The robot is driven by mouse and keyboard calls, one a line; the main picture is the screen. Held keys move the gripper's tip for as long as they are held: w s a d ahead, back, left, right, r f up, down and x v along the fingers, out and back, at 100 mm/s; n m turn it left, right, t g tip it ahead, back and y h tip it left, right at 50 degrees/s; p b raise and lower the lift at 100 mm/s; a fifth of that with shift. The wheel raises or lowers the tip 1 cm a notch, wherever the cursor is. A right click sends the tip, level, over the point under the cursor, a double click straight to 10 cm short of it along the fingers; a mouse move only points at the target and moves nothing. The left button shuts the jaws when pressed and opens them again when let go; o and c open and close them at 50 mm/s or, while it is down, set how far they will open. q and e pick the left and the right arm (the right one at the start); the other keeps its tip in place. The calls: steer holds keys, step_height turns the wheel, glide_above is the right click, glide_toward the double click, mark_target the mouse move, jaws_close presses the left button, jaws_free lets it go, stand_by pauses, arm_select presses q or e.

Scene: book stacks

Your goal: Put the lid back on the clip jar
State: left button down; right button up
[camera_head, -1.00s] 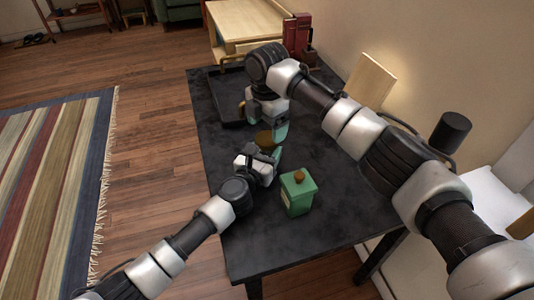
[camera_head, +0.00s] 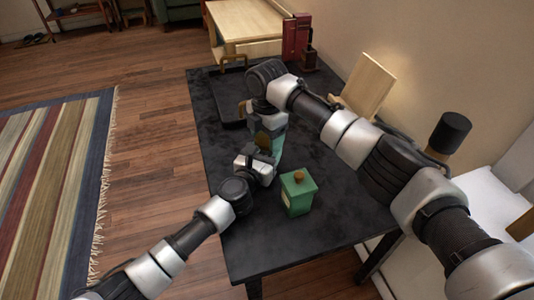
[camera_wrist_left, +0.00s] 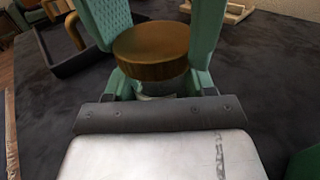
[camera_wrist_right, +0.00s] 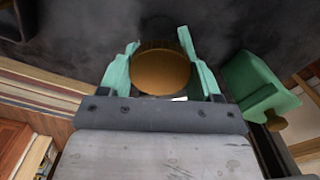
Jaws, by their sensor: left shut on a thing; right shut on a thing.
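The brown round lid (camera_head: 263,142) is between the green fingers of my right gripper (camera_head: 270,146), which is shut on it. The lid shows large in the left wrist view (camera_wrist_left: 152,50) and in the right wrist view (camera_wrist_right: 161,72). My left gripper (camera_wrist_left: 160,84) is shut on the clip jar, which is mostly hidden; only a pale sliver (camera_wrist_left: 155,95) shows under the lid. The lid is directly over the jar. I cannot tell whether they touch. Both grippers are close together above the dark table (camera_head: 240,240).
A green canister with a brown knob (camera_head: 298,195) stands close to the right of the grippers. A black tray (camera_head: 228,105) lies farther back. Red books (camera_head: 295,36) and a wooden stand (camera_head: 368,85) are near the wall. The table's front is clear.

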steer(key=shift+m, duration=1.7)
steer(key=o, duration=1)
steer(key=shift+r, duration=2.3)
